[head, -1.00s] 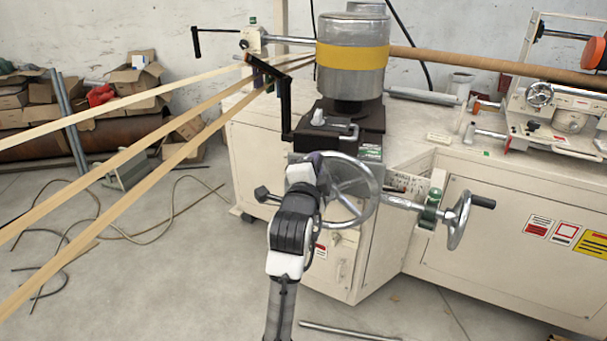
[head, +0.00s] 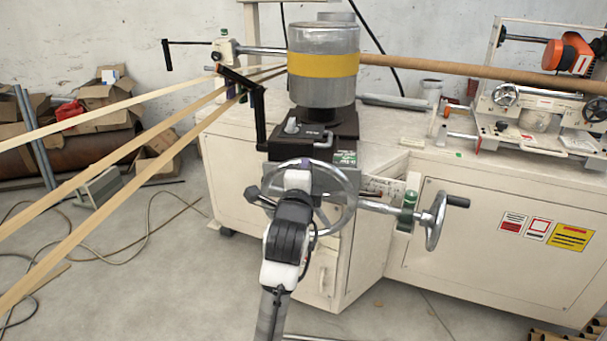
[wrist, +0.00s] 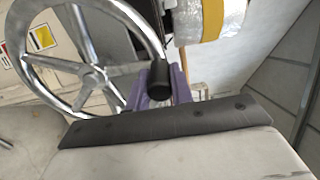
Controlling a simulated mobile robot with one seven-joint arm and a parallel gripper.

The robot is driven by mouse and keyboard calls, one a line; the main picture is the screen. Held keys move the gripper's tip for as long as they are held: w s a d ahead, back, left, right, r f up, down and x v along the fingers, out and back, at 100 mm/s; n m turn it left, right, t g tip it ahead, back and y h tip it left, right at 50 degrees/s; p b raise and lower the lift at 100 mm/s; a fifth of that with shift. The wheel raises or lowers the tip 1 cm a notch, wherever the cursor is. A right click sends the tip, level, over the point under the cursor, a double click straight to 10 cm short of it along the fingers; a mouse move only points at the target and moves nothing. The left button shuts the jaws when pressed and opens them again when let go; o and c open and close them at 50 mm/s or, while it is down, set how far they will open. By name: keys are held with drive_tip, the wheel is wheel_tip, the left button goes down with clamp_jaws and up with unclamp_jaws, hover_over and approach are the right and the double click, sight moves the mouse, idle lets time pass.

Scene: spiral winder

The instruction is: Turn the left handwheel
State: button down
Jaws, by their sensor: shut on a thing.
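The left handwheel (head: 351,187) is a large silver spoked wheel on the front of the winder, below the dark block under the grey drum. In the wrist view, the handwheel (wrist: 85,70) fills the upper left. The purple fingers of my gripper (wrist: 160,88) are shut on the wheel's black handle (wrist: 158,78), whose rounded end shows between them.
A smaller handwheel (head: 437,222) with a black handle stands to the right on a silver shaft. A black crank (head: 260,115) hangs above left. Tan strips (head: 110,180) run in from the left. The floor at lower left is mostly open, with loose cables.

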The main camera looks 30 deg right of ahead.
drive_tip(key=c, duration=1.2)
unclamp_jaws()
drive_tip(key=shift+c, duration=0.2)
drive_tip(key=b+v, duration=1.3)
drive_tip(key=b, duration=0.2)
drive_tip(key=shift+s+a, duration=0.25)
drive_tip(key=shift+s, duration=0.05)
